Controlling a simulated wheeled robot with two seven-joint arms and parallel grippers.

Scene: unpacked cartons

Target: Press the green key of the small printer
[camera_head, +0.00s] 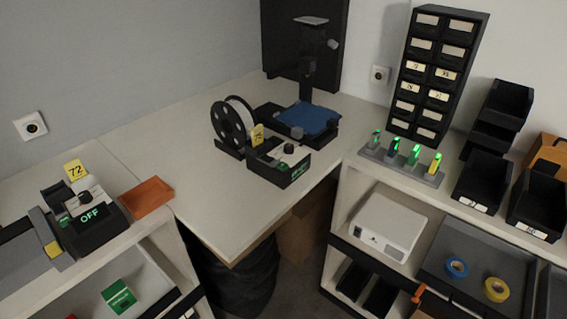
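A small 3D printer (308,85) with a blue bed (308,119) stands at the back corner of the pale worktop. In front of it is a black box (281,168) with a light top panel, dark knob, green lit display and yellow tag; a white-rimmed spool (233,121) stands beside it. Neither of my grippers is in view.
An orange tray (146,197) lies by the left device. At right, a shelf unit holds a grey stand (402,166) with several green-lit items, a black drawer tower (437,75), dark bins (483,180) and a white box (378,226). The front worktop (215,215) is clear.

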